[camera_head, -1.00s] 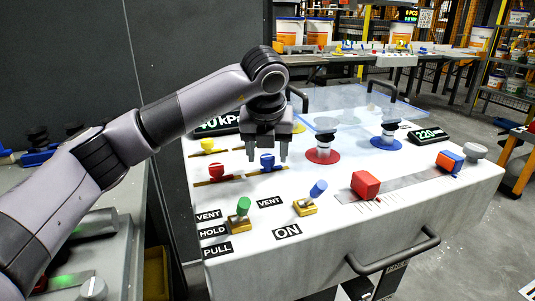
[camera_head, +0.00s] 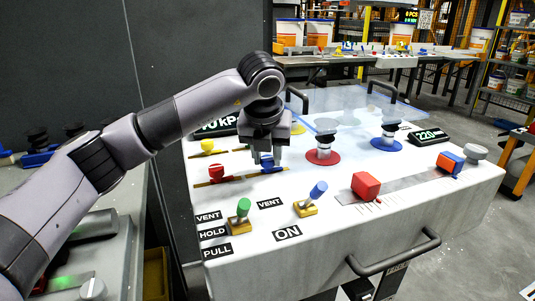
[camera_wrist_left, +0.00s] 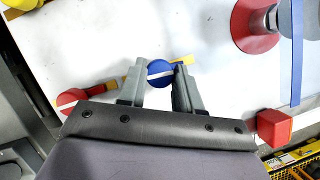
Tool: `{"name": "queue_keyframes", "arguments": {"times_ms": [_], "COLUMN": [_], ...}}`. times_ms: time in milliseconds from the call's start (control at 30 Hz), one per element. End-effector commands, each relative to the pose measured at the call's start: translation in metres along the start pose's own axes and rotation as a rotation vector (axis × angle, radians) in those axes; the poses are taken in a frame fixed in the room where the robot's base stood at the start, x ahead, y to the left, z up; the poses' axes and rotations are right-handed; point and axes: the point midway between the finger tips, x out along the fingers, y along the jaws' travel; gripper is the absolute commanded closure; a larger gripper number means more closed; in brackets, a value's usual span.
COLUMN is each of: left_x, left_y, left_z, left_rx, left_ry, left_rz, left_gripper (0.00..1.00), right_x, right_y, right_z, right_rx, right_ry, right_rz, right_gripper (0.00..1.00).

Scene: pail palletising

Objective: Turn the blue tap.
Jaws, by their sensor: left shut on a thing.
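The blue tap (camera_head: 267,163) stands on the white panel (camera_head: 330,200), on a brass-coloured pipe beside the red tap (camera_head: 216,173). My left gripper (camera_head: 265,158) reaches down over the blue tap, one finger on each side, and hides part of it. In the left wrist view the blue tap (camera_wrist_left: 160,73) has a round top with a white stripe. It sits between the two fingers of my left gripper (camera_wrist_left: 160,78), which is shut on it. My right gripper is not in view.
A yellow tap (camera_head: 208,146) stands behind the red one. A red-based knob (camera_head: 324,155) stands just right of my gripper. Green (camera_head: 243,207) and blue (camera_head: 318,189) levers stand in front. A red block (camera_head: 365,185) lies further right.

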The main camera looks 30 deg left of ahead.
Motion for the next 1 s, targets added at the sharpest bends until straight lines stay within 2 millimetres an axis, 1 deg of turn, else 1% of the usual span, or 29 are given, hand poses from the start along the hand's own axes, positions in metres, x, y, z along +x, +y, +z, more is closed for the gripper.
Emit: {"name": "queue_keyframes", "arguments": {"times_ms": [167, 467, 1000], "left_x": [0.0, -0.001, -0.001], "left_y": [0.002, 0.003, 0.005], "left_z": [0.0, 0.001, 0.004], "left_rx": [0.115, 0.372, 0.844], "left_ry": [-0.002, -0.001, 0.0], "left_rz": [-0.049, -0.156, -0.354], "left_gripper": [0.97, 0.97, 0.97], "right_x": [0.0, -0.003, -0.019], "right_y": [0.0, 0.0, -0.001], "right_z": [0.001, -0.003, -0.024], "right_rx": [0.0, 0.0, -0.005], "right_ry": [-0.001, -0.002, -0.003], "right_rz": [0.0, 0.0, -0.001], "right_gripper": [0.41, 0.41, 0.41]}}
